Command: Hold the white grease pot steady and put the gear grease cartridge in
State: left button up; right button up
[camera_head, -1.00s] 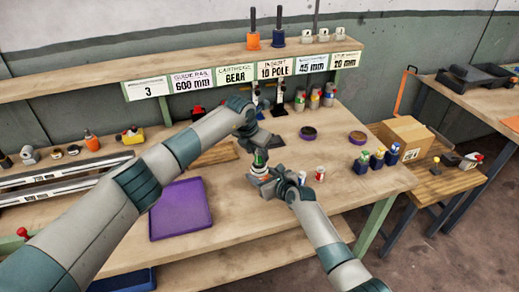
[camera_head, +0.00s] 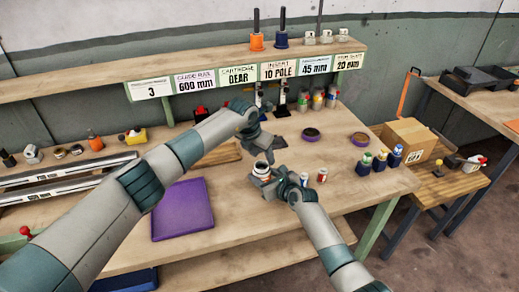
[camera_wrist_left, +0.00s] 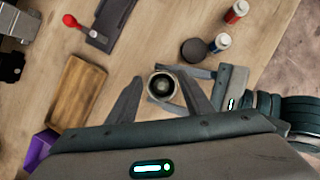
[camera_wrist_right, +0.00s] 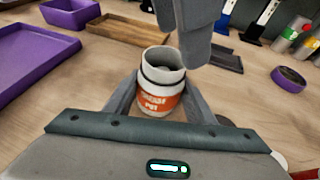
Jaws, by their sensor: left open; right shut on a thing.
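The white grease pot (camera_wrist_right: 158,102), with an orange label, stands upright between the fingers of my right gripper (camera_head: 264,178), which is shut on it. Its round mouth faces up in the left wrist view (camera_wrist_left: 162,86), with something dark and round inside; I cannot tell for sure whether this is the gear grease cartridge. No green-topped cartridge shows in my left gripper (camera_head: 261,152). That gripper is open and empty just above the pot, its fingers on either side of the mouth in the left wrist view.
A purple tray (camera_head: 182,212) lies left of the pot, with a wooden board (camera_wrist_left: 72,95) behind it. Several bottles in blue holders (camera_head: 380,163) and a cardboard box (camera_head: 408,138) are farther right. A labelled shelf (camera_head: 190,62) spans the back.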

pick_arm(q)
jog(key=v, duration=1.2)
jog(key=shift+w, duration=0.15)
dwell(0.5)
pick_arm(e)
jog(key=o, duration=1.2)
jog(key=shift+s, duration=0.1)
jog(key=shift+v, duration=5.95)
pick_arm(q)
jog(key=shift+d, duration=0.1)
pick_arm(e)
jog(key=shift+f, duration=0.1)
